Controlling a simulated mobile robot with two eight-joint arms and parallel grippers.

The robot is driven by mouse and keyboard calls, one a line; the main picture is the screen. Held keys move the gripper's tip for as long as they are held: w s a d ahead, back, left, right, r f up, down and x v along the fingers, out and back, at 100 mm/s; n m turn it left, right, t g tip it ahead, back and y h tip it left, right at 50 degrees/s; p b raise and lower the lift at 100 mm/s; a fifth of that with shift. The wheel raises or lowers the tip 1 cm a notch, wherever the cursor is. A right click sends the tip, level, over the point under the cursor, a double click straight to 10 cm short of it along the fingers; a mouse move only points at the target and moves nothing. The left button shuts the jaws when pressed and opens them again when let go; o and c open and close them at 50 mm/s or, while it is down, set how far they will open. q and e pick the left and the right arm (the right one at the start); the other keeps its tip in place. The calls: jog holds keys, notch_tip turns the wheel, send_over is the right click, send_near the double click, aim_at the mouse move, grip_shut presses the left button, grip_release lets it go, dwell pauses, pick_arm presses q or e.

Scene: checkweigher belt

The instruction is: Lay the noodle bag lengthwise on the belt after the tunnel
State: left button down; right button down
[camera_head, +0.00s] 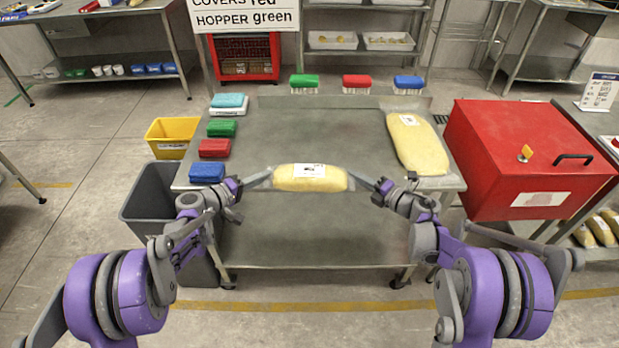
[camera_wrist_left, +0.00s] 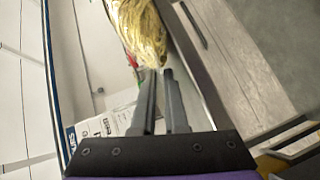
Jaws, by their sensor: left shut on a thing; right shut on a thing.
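In the left wrist view the bag (camera_wrist_left: 143,32) shows beyond the tips of my left gripper (camera_wrist_left: 160,72). Whether the bag touches the table is hard to tell. I cannot make out a belt or a tunnel in these views.
A larger yellow bag (camera_head: 417,144) lies on the right of the steel table (camera_head: 330,130). A red box (camera_head: 530,150) stands at the right, yellow (camera_head: 172,135) and grey bins (camera_head: 150,200) at the left. The table's middle is clear.

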pick_arm(q)
jog(key=shift+s+d+r, duration=0.1)
jog(key=shift+d, duration=0.25)
pick_arm(e)
jog(key=shift+a, duration=0.3)
